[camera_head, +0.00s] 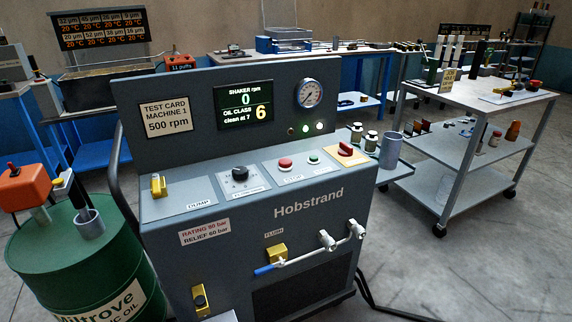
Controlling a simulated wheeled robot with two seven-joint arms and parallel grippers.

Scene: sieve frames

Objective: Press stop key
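The stop key is a round red button (285,163) on the sloping panel of the grey Hobstrand machine (200,240), with a label below it that seems to read STOP. A smaller green button (313,158) sits just right of it. The display (244,105) above reads shaker rpm 0 and oil class 6, clean at 7. Nothing covers the red button. Neither of my grippers is in view.
A black knob (240,173) and a yellow dump lever (158,186) lie left of the red button; a red-and-yellow switch (346,149) lies right. A blue-handled valve (268,269) juts from the front. A green drum (70,262) stands left, a trolley (480,97) right.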

